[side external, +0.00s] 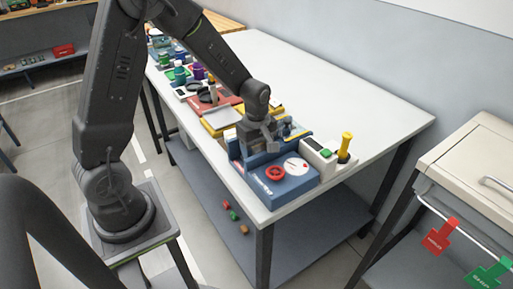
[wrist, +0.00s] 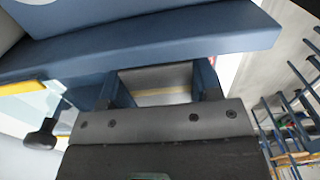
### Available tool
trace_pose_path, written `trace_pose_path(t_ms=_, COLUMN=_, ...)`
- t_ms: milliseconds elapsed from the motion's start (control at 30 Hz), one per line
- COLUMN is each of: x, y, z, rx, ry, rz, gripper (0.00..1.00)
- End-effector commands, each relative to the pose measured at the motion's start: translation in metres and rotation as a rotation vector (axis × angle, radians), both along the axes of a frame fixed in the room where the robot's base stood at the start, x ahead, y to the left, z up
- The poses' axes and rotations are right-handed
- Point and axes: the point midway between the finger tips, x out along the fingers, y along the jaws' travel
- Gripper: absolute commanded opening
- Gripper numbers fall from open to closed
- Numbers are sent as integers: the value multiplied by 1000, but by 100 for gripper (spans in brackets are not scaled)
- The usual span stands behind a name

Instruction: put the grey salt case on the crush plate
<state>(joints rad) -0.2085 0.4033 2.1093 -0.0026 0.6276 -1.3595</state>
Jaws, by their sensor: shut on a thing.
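My gripper (side external: 259,143) is over the blue press-like machine near the table's front end. In the wrist view its two dark fingers (wrist: 158,82) are shut on a grey block, which I take for the grey salt case (wrist: 155,76). In the side view the case is hard to tell apart from the dark fingers. The blue machine (side external: 285,187) has a red handwheel and a white round dial on its front. Its wide blue body (wrist: 150,45) crosses the wrist view just beyond the fingers. I cannot make out the crush plate; the gripper and machine may hide it.
A pale box with a green button (side external: 320,153) and a yellow-topped post (side external: 345,146) stand right of the machine. Several coloured devices crowd the table's left edge. The white tabletop (side external: 330,90) behind is clear. A cream cabinet (side external: 475,160) stands at right.

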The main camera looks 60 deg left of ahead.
Motion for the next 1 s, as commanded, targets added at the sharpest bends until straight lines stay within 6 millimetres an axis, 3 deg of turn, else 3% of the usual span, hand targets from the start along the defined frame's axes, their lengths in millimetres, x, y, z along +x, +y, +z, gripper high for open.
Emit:
trace_pose_path(t_ms=33, x=0, y=0, z=-2, rx=0, ry=1, rz=0, gripper=31)
trace_pose_path(t_ms=67, x=0, y=0, z=-2, rx=0, ry=1, rz=0, gripper=59)
trace_pose_path(t_ms=300, x=0, y=0, z=-2, rx=0, ry=1, rz=0, gripper=82)
trace_pose_path(t_ms=667, x=0, y=0, z=7, rx=0, ry=-2, rz=0, gripper=83)
trace_pose_path(t_ms=1000, x=1, y=0, z=72, rx=1, ry=-5, rz=0, gripper=83)
